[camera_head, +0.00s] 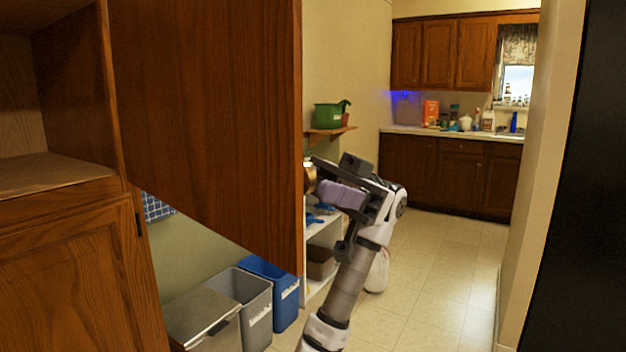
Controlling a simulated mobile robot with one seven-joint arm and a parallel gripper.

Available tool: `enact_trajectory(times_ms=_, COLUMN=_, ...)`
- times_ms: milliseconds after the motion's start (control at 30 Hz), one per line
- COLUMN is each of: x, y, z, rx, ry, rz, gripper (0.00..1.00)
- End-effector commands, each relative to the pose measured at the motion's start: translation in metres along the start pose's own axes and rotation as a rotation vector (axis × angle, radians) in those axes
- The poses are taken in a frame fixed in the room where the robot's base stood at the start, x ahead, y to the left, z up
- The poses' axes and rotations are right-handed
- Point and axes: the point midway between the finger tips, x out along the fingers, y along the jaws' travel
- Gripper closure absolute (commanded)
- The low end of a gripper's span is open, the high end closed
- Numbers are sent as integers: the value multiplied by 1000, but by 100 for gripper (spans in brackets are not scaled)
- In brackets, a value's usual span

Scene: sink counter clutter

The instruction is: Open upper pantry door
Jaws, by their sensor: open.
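The upper pantry door (210,110) is a dark brown wood panel. It stands swung out from the pantry cabinet, so the upper compartment (45,172) shows open at the left with a bare shelf. A round brass-coloured knob (309,178) shows just past the door's right edge. My gripper (316,180) is at that edge, beside the knob, with its jaws open. The door's edge partly hides the fingertips, so I cannot tell whether they touch the knob.
The lower pantry door (80,280) is closed. Grey bins (245,290) and a blue bin (283,290) stand on the floor below the open door. A white shelf unit (325,240) stands behind my arm. Tiled floor (440,270) is clear to the right.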

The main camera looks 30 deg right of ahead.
Motion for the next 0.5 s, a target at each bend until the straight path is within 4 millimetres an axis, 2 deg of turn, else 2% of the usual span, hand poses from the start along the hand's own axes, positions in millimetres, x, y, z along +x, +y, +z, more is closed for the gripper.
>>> enact_trajectory(times_ms=167, x=-9, y=0, z=-1, rx=0, ry=3, rz=1, gripper=47)
enact_trajectory(times_ms=267, x=-25, y=0, z=-1, rx=-1, ry=3, rz=2, gripper=47)
enact_trajectory(times_ms=500, x=-75, y=0, z=-1, rx=0, ry=4, rz=2, gripper=47)
